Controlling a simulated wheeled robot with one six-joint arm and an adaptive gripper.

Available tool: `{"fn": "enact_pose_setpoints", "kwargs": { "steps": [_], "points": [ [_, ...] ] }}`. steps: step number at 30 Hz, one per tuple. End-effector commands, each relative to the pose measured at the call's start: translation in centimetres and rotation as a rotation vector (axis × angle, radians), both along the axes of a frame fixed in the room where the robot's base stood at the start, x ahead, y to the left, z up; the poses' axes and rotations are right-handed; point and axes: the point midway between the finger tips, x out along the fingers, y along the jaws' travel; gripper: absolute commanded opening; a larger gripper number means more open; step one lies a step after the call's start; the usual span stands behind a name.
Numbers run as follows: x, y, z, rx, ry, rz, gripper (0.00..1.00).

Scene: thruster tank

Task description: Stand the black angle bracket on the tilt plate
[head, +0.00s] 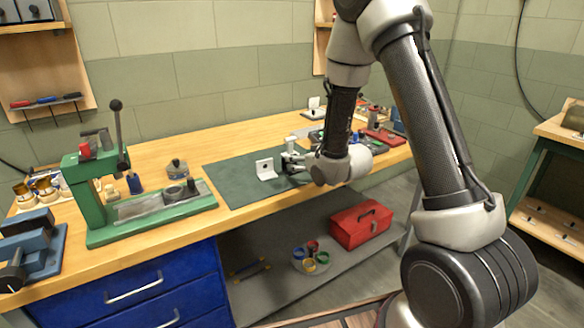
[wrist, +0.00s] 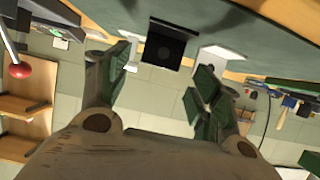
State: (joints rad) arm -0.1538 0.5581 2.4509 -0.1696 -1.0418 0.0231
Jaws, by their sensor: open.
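A black square plate with a round mark, which looks like the black angle bracket (wrist: 170,45), shows at the green mat in the upside-down wrist view. It is ahead of my gripper (wrist: 158,80), between the lines of its two parted fingers, and not clasped. In the head view my gripper (head: 290,160) is low over the right part of the mat, and I cannot make out the black bracket there. A white angle bracket (head: 265,168) stands on the mat just left of my gripper. I cannot identify the tilt plate with certainty.
A green lever press (head: 140,205) stands left of the green mat (head: 232,178). Pale pieces flank the black plate in the wrist view (wrist: 218,58). Small items and a red tray (head: 383,136) crowd the bench's right end. The mat's left part is clear.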

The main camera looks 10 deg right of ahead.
Motion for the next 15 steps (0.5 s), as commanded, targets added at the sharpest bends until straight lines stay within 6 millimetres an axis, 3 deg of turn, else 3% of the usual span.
{"fn": "enact_pose_setpoints", "kwargs": {
  "steps": [15],
  "points": [
    [5.7, 2.1, -3.1, 0.003, -0.005, 0.001, 0.64]
  ]
}}
